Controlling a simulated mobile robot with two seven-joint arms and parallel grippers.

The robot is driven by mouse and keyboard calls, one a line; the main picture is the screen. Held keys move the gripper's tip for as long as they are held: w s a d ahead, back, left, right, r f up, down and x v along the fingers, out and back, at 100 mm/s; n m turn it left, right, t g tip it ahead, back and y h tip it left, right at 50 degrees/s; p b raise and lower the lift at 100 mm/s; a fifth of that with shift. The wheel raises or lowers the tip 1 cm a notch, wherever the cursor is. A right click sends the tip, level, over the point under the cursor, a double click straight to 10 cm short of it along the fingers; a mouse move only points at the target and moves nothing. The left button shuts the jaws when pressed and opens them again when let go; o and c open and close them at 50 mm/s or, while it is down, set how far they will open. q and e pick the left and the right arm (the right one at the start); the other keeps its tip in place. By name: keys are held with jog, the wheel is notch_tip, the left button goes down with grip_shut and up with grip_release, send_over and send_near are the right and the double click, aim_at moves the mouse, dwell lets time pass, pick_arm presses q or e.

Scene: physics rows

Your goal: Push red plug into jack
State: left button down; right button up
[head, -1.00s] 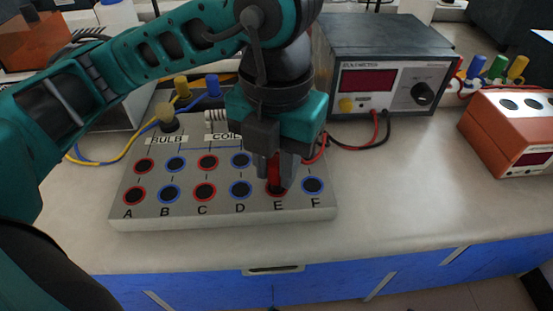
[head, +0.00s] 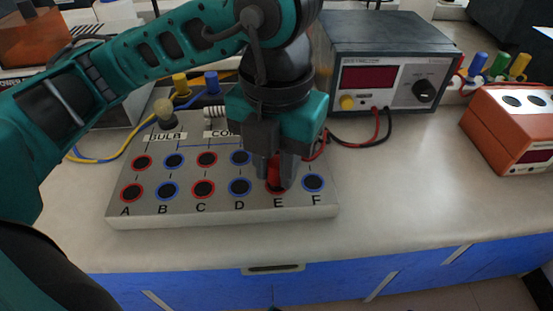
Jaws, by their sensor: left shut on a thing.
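The red plug (head: 274,172) is between the fingers of my left gripper (head: 279,180), which is shut on it. The plug points down at the red-ringed jack E (head: 277,188) in the front row of the grey board (head: 230,212). The fingers hide most of the plug and jack, so I cannot tell how deep the plug sits. A red lead (head: 321,148) shows just right of the gripper. My right gripper is not in view.
Jacks D (head: 240,187) and F (head: 313,183) flank E. A bulb (head: 165,113) and yellow and blue plugs (head: 196,84) stand at the board's back. A meter box (head: 392,75) is behind right; an orange box (head: 510,130) is far right.

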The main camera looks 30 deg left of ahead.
pick_arm(q)
jog(key=shift+f+b, duration=0.5)
jog(key=shift+f, duration=0.05)
jog(key=shift+c, duration=2.3)
grip_release()
jog(key=shift+s+f, duration=0.1)
jog(key=shift+r+p, duration=0.55)
jog(key=shift+r, duration=0.35)
jog(key=shift+r+p, duration=1.8)
jog(key=shift+r, duration=0.7)
